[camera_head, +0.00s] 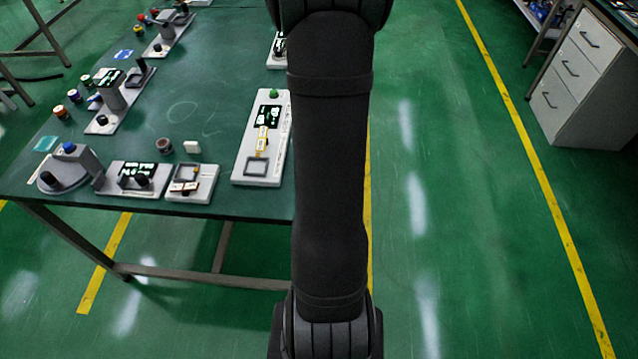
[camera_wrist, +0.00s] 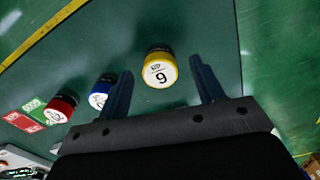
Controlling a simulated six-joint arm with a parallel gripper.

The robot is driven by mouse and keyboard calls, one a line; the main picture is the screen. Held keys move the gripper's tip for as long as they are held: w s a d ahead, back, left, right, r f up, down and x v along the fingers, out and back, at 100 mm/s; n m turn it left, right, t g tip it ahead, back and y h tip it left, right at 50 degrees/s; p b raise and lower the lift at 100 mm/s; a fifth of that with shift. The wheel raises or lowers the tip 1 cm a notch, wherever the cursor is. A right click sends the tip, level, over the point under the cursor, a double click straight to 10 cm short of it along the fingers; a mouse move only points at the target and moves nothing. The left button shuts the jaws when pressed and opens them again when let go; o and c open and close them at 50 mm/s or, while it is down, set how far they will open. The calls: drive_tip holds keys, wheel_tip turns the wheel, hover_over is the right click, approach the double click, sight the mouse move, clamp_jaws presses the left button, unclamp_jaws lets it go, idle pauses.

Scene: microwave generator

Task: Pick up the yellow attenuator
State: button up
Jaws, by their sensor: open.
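The yellow attenuator (camera_wrist: 160,68) is a short round piece with a yellow rim, a dark far end and a white numbered label facing the camera. It stands on the dark green table (camera_wrist: 130,28) in the wrist view. My gripper (camera_wrist: 161,67) is open, with one dark blue finger to the left of the attenuator and one to the right. The attenuator appears in the gap between the fingertips, and no contact shows. How far the fingers are above the table I cannot tell. In the head view my arm runs up out of the frame, and the gripper does not show.
A blue attenuator (camera_wrist: 100,93) stands just outside the left finger, with a red one (camera_wrist: 61,107) further left. The table edge is to the right. Several instruments, including a white panel (camera_head: 262,140), stand on the table.

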drive_tip(key=shift+f, duration=1.2)
drive_tip(key=shift+c, duration=0.2)
drive_tip(key=c, duration=1.1)
drive_tip(key=shift+r, duration=0.1)
